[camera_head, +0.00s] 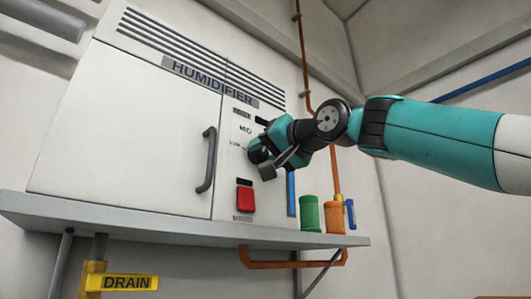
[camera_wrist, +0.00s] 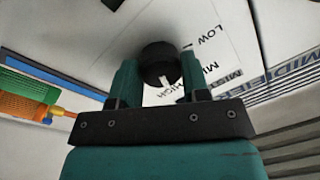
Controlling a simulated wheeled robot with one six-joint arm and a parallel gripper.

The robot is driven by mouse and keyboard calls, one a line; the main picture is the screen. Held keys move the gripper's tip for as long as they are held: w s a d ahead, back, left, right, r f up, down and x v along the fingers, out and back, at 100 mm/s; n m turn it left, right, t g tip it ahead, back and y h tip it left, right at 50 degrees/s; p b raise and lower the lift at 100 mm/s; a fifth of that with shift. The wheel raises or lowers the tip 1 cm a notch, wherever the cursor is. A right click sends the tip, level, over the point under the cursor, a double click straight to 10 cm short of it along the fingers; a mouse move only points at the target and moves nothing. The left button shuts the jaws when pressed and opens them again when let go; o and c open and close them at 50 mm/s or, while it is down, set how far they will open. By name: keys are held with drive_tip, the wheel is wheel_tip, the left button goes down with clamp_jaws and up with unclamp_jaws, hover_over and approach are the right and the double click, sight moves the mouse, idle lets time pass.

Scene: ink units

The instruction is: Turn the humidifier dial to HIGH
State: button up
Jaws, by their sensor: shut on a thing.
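The humidifier (camera_head: 130,130) is a white cabinet on a shelf, with its control strip at its right side. My gripper (camera_head: 262,158) reaches this strip from the right and covers much of the dial area in the head view. In the wrist view, the round black dial (camera_wrist: 158,58) sits between the two teal fingers of my gripper (camera_wrist: 158,78), which is shut on it. The dial's white pointer mark (camera_wrist: 165,81) faces down in that view, toward the HIGH label (camera_wrist: 186,93). The LOW label (camera_wrist: 199,33) and MID label (camera_wrist: 210,68) lie to its right.
A red switch (camera_head: 244,198) sits below the dial area. A dark door handle (camera_head: 207,160) stands out to the left. Green (camera_head: 309,214) and orange (camera_head: 334,217) canisters stand on the shelf (camera_head: 170,228) at right. An orange pipe (camera_head: 304,60) runs up the wall.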

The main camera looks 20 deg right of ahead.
drive_tip(key=shift+m, duration=0.4)
drive_tip(key=o, duration=0.9)
